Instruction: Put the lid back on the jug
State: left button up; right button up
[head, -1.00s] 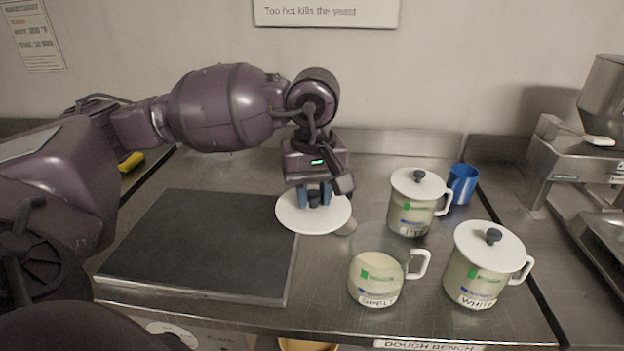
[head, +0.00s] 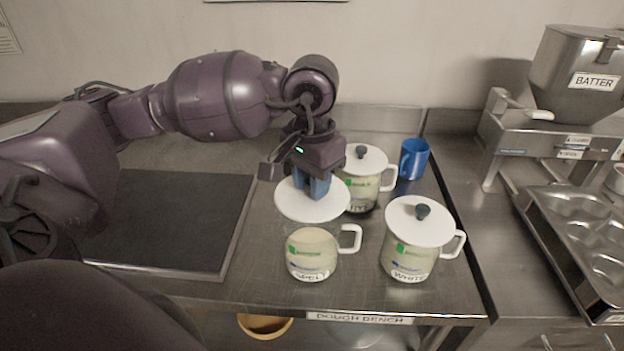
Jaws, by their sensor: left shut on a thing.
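My left gripper (head: 312,186) is shut on the knob of a round white lid (head: 310,208), which it holds roughly level. The knob is hidden between the fingers. The open jug (head: 312,254), clear-walled with pale contents and a label reading SPELT, stands on the bench with its white handle to the right. In the picture the lid is just above and slightly behind the jug's mouth; they appear apart, but the exact gap is hard to tell. My right gripper is not in view.
A lidded jug marked WHITE (head: 410,255) stands to the right. Another lidded jug (head: 364,190) stands close behind the gripper, with a blue mug (head: 413,158) beyond it. A dark board (head: 170,225) lies left. A batter machine (head: 580,80) and metal tray (head: 585,240) are at right.

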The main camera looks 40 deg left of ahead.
aim_at(311, 204)
pick_arm(q)
jog(key=shift+s+a, duration=0.1)
jog(key=shift+a, duration=0.05)
jog(key=shift+f+m, duration=0.3)
jog(key=shift+f, duration=0.45)
jog(key=shift+f+b, duration=0.4)
jog(key=shift+f, duration=0.75)
jog(key=shift+f+b, duration=0.55)
jog(key=shift+f, duration=0.2)
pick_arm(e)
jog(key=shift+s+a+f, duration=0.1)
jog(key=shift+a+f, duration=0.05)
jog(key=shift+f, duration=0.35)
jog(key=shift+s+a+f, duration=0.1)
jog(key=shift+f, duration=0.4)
pick_arm(q)
jog(key=shift+b, duration=0.3)
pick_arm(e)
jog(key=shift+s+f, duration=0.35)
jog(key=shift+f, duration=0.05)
